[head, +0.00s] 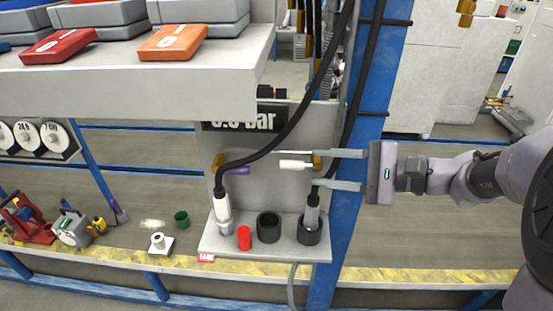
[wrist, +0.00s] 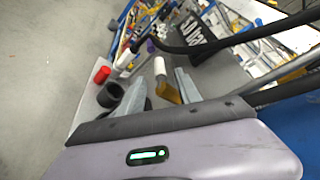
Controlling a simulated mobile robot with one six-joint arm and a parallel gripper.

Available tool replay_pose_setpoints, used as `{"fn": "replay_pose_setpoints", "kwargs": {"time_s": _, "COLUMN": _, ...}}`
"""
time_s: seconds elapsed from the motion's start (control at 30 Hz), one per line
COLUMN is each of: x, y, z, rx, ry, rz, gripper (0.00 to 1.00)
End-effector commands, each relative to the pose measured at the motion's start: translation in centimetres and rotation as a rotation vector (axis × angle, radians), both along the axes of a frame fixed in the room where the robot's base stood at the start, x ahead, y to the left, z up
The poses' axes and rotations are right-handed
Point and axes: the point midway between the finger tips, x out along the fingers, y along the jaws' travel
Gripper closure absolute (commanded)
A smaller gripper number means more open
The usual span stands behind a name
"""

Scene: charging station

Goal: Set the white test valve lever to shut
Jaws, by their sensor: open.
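The white test valve lever (head: 295,165) lies about level in the head view, pointing left from its brass valve body (head: 317,162) on the grey panel. In the wrist view the white lever (wrist: 160,68) and brass body (wrist: 170,92) show between the finger ends. My gripper (head: 311,167) is open and comes in from the right. One finger is above the lever and one below, with gaps visible on both sides. In the wrist view my gripper (wrist: 160,78) has its fingers on either side of the lever's base. I cannot tell whether either finger touches it.
A purple lever (head: 238,171) on another brass valve is to the left. Black hoses (head: 300,115) pass close by; one crosses in front of the panel. A shelf below (head: 255,248) holds hose ends, black cups and a red cap (head: 244,238). A blue post (head: 350,215) stands behind the gripper.

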Motion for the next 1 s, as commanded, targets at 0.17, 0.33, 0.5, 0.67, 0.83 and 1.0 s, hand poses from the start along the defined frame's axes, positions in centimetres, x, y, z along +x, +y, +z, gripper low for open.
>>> {"fn": "replay_pose_setpoints", "kwargs": {"time_s": 0.17, "x": 1.5, "y": 4.4, "z": -1.1, "rx": -0.001, "ry": 0.002, "rz": 0.005, "gripper": 0.59}}
{"fn": "replay_pose_setpoints", "kwargs": {"time_s": 0.33, "x": 2.7, "y": 7.5, "z": -1.8, "rx": -0.003, "ry": 0.002, "rz": 0.004, "gripper": 0.59}}
{"fn": "replay_pose_setpoints", "kwargs": {"time_s": 0.5, "x": 3.4, "y": 9.2, "z": -2.2, "rx": -0.003, "ry": 0.002, "rz": 0.002, "gripper": 0.59}}
{"fn": "replay_pose_setpoints", "kwargs": {"time_s": 0.67, "x": 3.6, "y": 9.5, "z": -2.3, "rx": -0.002, "ry": 0.002, "rz": 0.000, "gripper": 0.59}}
{"fn": "replay_pose_setpoints", "kwargs": {"time_s": 0.83, "x": 3.6, "y": 9.5, "z": -2.2, "rx": -0.002, "ry": 0.002, "rz": 0.000, "gripper": 0.63}}
{"fn": "replay_pose_setpoints", "kwargs": {"time_s": 1.0, "x": 3.6, "y": 9.5, "z": -2.2, "rx": -0.003, "ry": 0.001, "rz": 0.001, "gripper": 0.97}}
